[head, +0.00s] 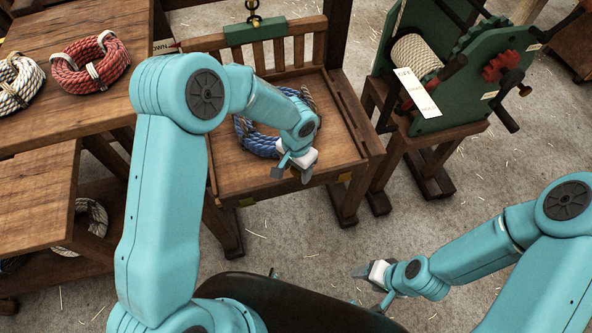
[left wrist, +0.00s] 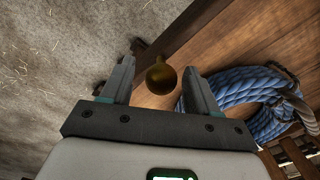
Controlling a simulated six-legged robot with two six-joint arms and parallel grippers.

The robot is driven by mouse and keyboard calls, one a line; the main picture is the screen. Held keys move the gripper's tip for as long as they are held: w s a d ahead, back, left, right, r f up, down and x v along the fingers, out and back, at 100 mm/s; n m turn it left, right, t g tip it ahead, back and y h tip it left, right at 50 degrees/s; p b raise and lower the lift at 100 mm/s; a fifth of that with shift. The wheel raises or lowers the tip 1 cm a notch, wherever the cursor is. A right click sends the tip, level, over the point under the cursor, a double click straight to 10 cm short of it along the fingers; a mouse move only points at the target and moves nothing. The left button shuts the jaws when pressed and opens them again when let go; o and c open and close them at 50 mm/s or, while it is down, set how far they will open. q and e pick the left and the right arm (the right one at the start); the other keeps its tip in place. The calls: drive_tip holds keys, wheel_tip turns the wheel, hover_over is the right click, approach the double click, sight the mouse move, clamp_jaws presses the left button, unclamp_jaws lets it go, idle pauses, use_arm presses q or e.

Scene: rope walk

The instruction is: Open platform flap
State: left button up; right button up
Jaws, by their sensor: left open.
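The wooden platform (head: 330,130) stands in the middle of the head view, with raised side rails and a slatted back. Its flap appears to be the front board (head: 325,185), with small brass fittings near both ends; I cannot tell its angle. My left gripper (head: 291,175) is open at this front edge, pointing down. In the left wrist view, a round brass knob (left wrist: 160,77) lies between the spread fingers of the left gripper (left wrist: 157,82), with no clear contact. My right gripper (head: 368,287) is low at the right, apart from the platform, fingers apart and empty.
A blue rope coil (head: 258,142) lies on the platform, partly behind my left arm. A green winding machine (head: 450,85) on a wooden stand is at right. A table (head: 60,115) with red and white coils is at left. The floor before the platform is clear.

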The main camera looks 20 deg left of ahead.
sight(296, 179)
use_arm(q)
wheel_tip(296, 179, down, 2)
drive_tip(key=shift+a+f, duration=0.1)
drive_tip(key=shift+f, duration=0.25)
